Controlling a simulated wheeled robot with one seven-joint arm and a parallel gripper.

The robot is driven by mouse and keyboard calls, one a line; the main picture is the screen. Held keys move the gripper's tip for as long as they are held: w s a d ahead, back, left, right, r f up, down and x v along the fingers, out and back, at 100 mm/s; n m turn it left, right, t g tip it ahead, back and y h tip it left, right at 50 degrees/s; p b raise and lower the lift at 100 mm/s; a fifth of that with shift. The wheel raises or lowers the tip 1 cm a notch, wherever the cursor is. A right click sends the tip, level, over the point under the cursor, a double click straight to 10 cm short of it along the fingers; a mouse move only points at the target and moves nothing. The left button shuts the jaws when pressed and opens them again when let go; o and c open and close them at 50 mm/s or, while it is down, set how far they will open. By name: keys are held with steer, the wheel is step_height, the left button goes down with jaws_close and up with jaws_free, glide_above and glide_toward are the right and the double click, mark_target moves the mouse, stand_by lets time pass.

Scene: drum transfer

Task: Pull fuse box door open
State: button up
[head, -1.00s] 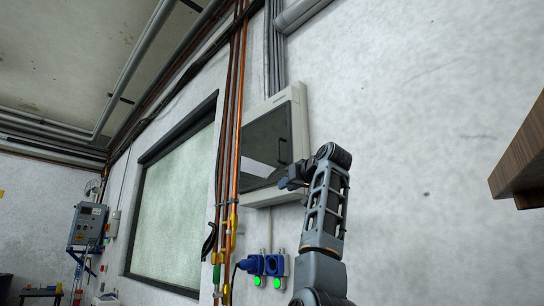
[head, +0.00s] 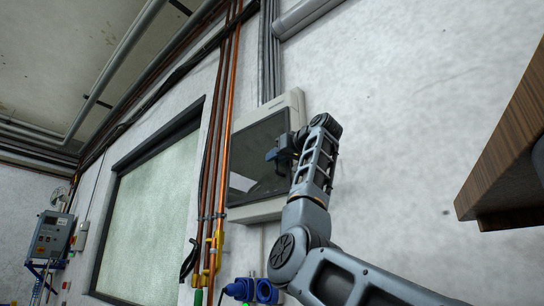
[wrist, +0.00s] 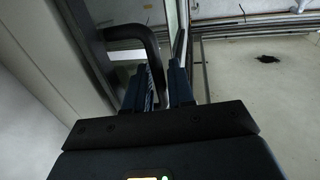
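The fuse box (head: 291,104) is a pale grey wall cabinet with a dark glossy door (head: 245,150). The door looks shut in the head view. My gripper (head: 274,156) is in front of the right part of the door. In the wrist view, a dark curved handle (wrist: 128,32) bends down toward the fingers of my gripper (wrist: 164,88). The fingers stand apart, and the handle's lower end reaches the gap between them. I cannot tell whether it touches either finger. My arm hides the box's lower right side.
Copper pipes (head: 213,150) run up the wall left of the box, beside a framed window (head: 150,205). Blue sockets (head: 250,290) are below. A wooden shelf (head: 505,150) juts in at the right. The wall between box and shelf is bare.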

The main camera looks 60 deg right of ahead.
steer(key=shift+x, duration=1)
jaws_close()
